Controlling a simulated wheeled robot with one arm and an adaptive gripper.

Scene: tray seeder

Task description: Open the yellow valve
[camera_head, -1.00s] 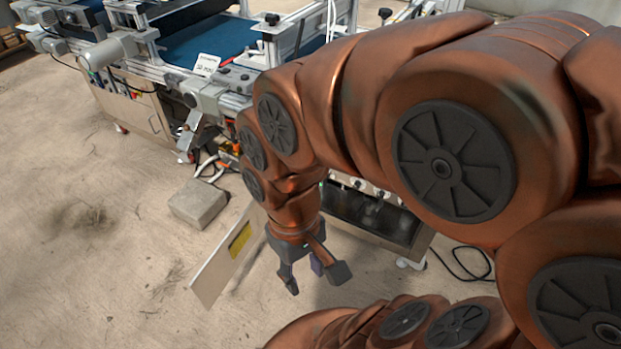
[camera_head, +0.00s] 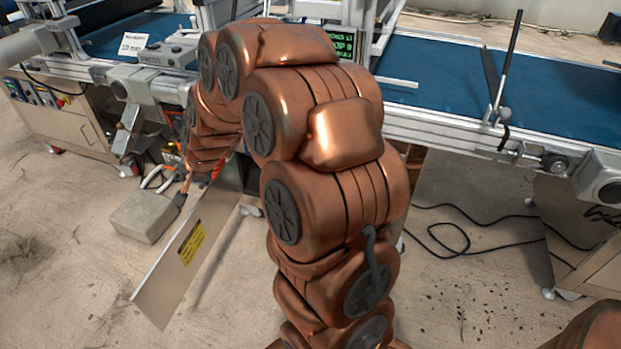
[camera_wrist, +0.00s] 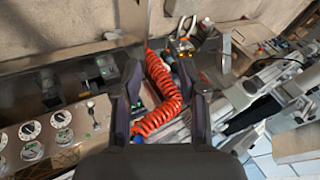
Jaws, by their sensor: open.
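My gripper (camera_wrist: 165,88) is open and empty in the wrist view, with one dark finger on each side. A red coiled hose (camera_wrist: 160,95) shows between and beyond the fingers. A small yellow-orange part (camera_wrist: 182,46) sits near the hose's upper end, above the gap between the fingers; it may be the yellow valve, but it is too small to be sure. In the head view my arm covers most of this spot, and only a bit of orange shows on the machine's side. I see no contact between the fingers and that part.
A panel with white dials (camera_wrist: 30,130) lies left in the wrist view. In the head view an open door with a yellow label (camera_head: 180,270) stands out from the machine, near a concrete block (camera_head: 146,217). A blue conveyor (camera_head: 555,95) runs right. Cables lie on the floor.

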